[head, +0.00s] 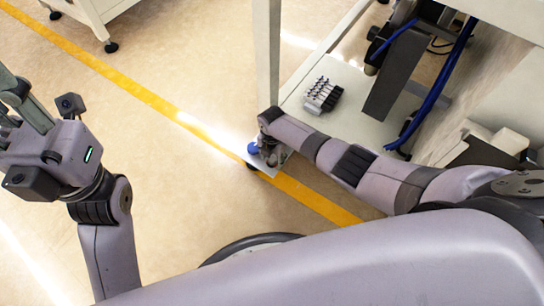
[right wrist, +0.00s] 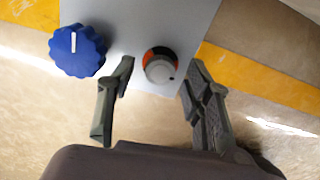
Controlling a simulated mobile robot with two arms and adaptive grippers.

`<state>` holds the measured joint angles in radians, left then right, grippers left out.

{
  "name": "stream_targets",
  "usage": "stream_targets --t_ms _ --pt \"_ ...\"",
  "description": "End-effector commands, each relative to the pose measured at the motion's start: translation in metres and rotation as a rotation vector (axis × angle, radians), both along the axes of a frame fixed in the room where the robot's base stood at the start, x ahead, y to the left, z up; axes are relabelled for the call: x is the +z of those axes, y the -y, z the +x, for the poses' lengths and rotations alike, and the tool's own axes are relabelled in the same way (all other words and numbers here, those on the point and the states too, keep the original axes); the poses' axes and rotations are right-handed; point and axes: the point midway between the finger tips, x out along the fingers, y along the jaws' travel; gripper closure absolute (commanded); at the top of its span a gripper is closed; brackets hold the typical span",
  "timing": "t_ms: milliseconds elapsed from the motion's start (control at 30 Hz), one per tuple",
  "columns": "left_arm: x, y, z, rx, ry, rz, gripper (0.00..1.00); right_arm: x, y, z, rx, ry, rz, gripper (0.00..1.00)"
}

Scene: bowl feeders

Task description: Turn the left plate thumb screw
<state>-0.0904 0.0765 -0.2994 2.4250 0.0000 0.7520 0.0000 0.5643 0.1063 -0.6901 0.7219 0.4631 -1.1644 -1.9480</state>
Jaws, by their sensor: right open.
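A light grey plate (right wrist: 165,22) shows in the right wrist view with two round parts on it. A blue scalloped knob (right wrist: 77,50) with a white line sits at its left. A smaller grey knob (right wrist: 160,71) with an orange ring sits to its right. I cannot tell which of them is the left plate thumb screw. My right gripper (right wrist: 161,65) is open, with one finger on each side of the grey knob and gaps showing. In the head view the blue knob (head: 253,148) shows beside my right wrist. My left gripper (head: 28,108) is empty at the far left.
A pale table (head: 360,125) with a rack of several small parts (head: 322,95) lies beyond my right arm. A post (head: 267,50) rises near the plate. Blue hoses (head: 440,85) hang at the right.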

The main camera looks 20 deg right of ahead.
Motion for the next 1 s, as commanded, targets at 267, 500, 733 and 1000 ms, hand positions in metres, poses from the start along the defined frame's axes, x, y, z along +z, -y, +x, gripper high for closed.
stream_targets --t_ms 267,500,733,1000 --pt "0.000 0.000 0.000 0.000 0.002 -0.001 0.72 0.016 0.001 0.001 0.001 0.004 0.001 0.54" --pt "0.000 0.000 0.000 0.000 0.000 -0.001 0.72 0.057 0.001 0.001 0.001 0.004 0.000 0.54" --pt "0.000 0.000 0.000 -0.001 0.000 -0.001 0.72 0.100 0.000 0.001 0.001 0.004 0.001 0.54" --pt "0.000 0.000 0.000 -0.001 -0.001 -0.001 0.72 0.120 0.000 0.000 0.000 0.000 0.000 0.54"
